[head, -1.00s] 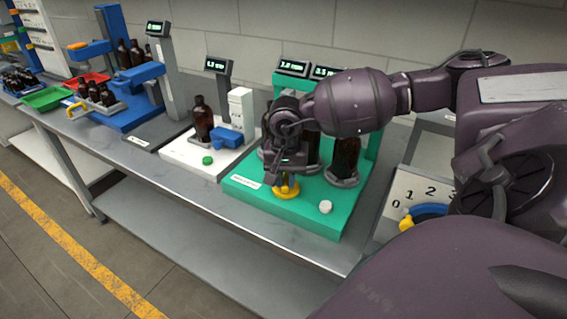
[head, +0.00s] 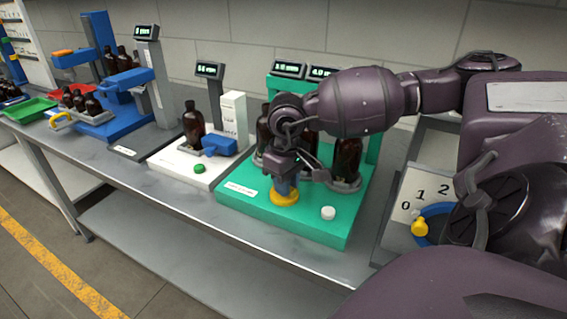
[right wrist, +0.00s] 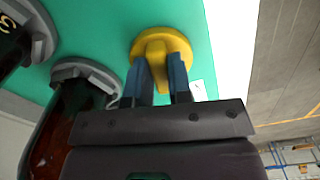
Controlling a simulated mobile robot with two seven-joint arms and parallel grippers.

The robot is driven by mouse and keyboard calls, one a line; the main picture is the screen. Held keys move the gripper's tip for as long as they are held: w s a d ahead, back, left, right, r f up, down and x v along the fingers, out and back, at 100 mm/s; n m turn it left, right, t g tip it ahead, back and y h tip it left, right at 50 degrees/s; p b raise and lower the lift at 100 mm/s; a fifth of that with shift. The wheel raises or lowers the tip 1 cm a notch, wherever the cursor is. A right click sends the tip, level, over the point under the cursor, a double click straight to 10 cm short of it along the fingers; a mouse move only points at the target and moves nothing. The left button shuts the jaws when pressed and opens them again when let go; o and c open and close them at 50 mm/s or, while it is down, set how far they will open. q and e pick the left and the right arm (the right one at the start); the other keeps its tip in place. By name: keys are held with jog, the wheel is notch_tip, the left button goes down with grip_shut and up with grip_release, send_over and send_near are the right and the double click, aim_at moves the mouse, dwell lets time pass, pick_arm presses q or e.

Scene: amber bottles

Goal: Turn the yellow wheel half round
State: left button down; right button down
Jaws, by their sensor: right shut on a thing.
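The yellow wheel (head: 284,199) sits on the front of the green station base, in front of the dark bottles. In the right wrist view the wheel (right wrist: 165,37) is a round disc with a raised bar across it. My right gripper (head: 285,188) points down at the wheel from above. In the right wrist view its two blue fingers (right wrist: 160,72) stand on either side of the bar, shut on it. Part of the wheel is hidden behind the fingers. My left gripper is not in view.
A white knob (head: 328,213) stands on the green base (head: 300,225) right of the wheel. Amber bottles (head: 347,158) stand close behind the gripper. A white station with a green button (head: 200,169) is to the left. A numbered dial with a yellow pointer (head: 420,226) is at right.

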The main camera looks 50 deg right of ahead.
jog(key=shift+d+n+b, duration=0.1)
jog(key=shift+n+b, duration=0.3)
jog(key=shift+n, duration=1)
jog(key=c, duration=1)
grip_release()
jog(key=shift+c, duration=0.2)
notch_tip(320, 180, up, 11)
jog(key=p, duration=0.1)
jog(key=shift+f, duration=0.1)
